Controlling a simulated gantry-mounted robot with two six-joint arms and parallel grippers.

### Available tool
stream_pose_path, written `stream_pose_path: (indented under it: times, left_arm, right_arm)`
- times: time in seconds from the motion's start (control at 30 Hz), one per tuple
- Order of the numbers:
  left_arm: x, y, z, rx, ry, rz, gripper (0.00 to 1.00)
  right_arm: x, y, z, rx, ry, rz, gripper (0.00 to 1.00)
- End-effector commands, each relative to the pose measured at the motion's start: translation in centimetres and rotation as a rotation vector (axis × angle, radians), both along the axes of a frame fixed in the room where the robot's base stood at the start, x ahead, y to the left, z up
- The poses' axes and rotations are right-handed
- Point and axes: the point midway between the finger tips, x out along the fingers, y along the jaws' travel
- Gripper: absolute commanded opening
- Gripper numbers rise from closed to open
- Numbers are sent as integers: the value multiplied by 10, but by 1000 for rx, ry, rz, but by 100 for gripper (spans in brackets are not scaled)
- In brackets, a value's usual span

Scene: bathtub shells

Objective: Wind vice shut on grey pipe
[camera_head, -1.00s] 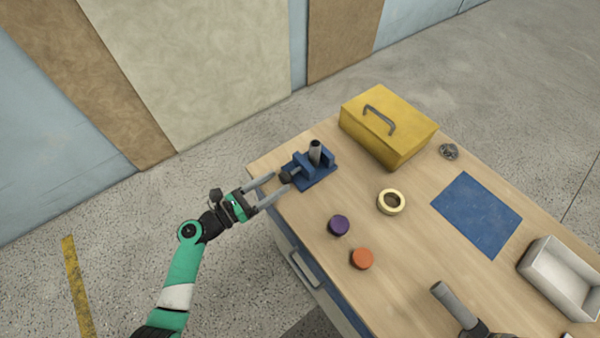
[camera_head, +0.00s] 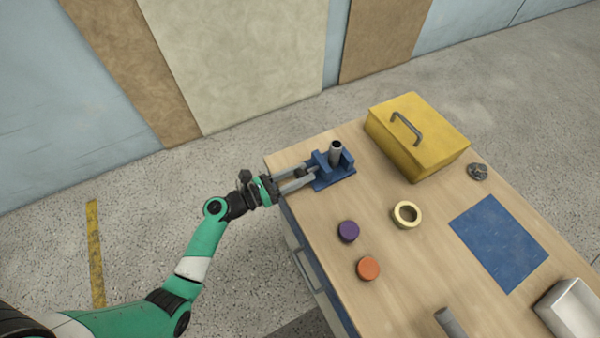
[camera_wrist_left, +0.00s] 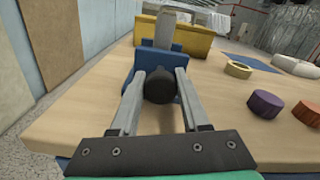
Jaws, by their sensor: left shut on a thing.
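The blue vice (camera_head: 332,172) stands at the left corner of the workbench, with the grey pipe (camera_head: 336,152) upright between its jaws. I cannot tell whether the jaws touch the pipe. My left gripper (camera_head: 305,178) reaches in from the left and is shut on the vice's dark round knob (camera_wrist_left: 160,86), with one finger on each side of it. In the left wrist view the blue vice (camera_wrist_left: 142,62) and the grey pipe (camera_wrist_left: 165,30) stand straight beyond the knob. My right gripper is not in view.
On the wooden workbench (camera_head: 420,265) are a yellow toolbox (camera_head: 418,140), a cream ring (camera_head: 407,214), a purple puck (camera_head: 348,232), an orange puck (camera_head: 368,268), a blue mat (camera_head: 500,242), a small metal part (camera_head: 477,172) and a white tray (camera_head: 572,312). A grey cylinder (camera_head: 450,322) shows at the bottom edge.

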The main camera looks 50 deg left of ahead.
Motion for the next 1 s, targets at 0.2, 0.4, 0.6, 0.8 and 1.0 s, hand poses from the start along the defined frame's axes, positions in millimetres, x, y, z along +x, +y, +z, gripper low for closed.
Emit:
stream_pose_path:
  times: [0.2, 0.4, 0.6, 0.8, 1.0]
  left_arm:
    - [0, 0, 0, 10, -3, 0, 0]
    - [0, 0, 0, 73, -18, 0, 0]
    - [0, -1, -1, 197, -51, 0, 0]
    - [0, -1, -2, 345, -89, 0, 0]
    - [-1, -2, -1, 474, -124, 0, 0]
  right_arm:
    - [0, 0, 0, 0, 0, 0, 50]
    - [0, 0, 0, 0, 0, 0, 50]
    - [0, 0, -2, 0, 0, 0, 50]
    - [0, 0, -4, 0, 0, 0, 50]
    - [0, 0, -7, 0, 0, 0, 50]
